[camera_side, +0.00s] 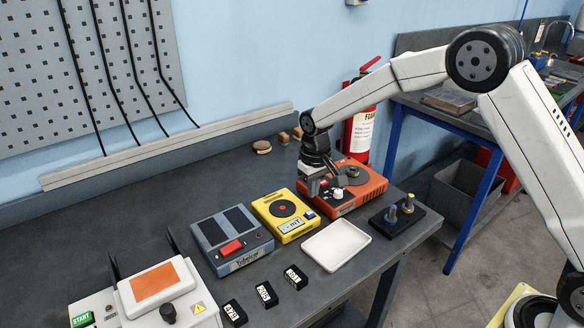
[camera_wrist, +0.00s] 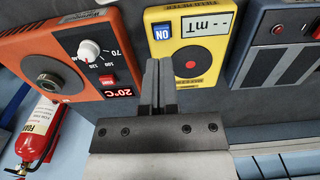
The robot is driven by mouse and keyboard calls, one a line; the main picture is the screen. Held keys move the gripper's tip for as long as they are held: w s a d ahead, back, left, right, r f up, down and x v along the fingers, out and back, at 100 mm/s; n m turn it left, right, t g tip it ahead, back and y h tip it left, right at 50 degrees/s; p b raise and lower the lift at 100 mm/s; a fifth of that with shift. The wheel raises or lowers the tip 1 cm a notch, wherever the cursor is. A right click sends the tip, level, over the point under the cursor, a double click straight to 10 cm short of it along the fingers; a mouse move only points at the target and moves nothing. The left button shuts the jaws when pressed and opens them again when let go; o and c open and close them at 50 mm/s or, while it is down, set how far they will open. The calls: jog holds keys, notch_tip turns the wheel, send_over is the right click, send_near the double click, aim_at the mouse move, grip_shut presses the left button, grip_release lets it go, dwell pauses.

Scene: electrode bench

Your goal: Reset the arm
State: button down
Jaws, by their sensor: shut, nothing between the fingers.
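My gripper (camera_side: 322,188) is at the end of my white arm, pointing down near the left side of the orange hotplate (camera_side: 361,194). In the wrist view my gripper (camera_wrist: 157,72) is shut, its two fingers together with nothing between them. Beyond the fingers the wrist view shows the gap between the orange hotplate (camera_wrist: 45,45) and the yellow device (camera_wrist: 211,36). The hotplate has a white knob (camera_wrist: 90,50) and a red display reading 20°C. Part of the hotplate is hidden behind my gripper in the side view.
The yellow device (camera_side: 297,226), a grey-blue device (camera_side: 231,225), a white tray (camera_side: 337,228) and a black holder with two small items (camera_side: 411,224) stand nearby. Several black labelled blocks (camera_side: 266,294) lie in front. A red extinguisher (camera_side: 362,125) stands behind. Bare bench (camera_side: 150,200) lies at left.

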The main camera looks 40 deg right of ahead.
jog(key=s+d+r+t, duration=0.1)
jog(key=s+d, duration=0.1)
jog(key=s, duration=0.9)
jog(key=s+d+r+t, duration=0.1)
jog(key=s+d, duration=0.1)
jog(key=s, duration=1)
jog(key=shift+s+d+t, duration=0.15)
jog(key=shift+s+t, duration=0.05)
jog(key=shift+t, duration=0.1)
jog(key=shift+r, duration=0.1)
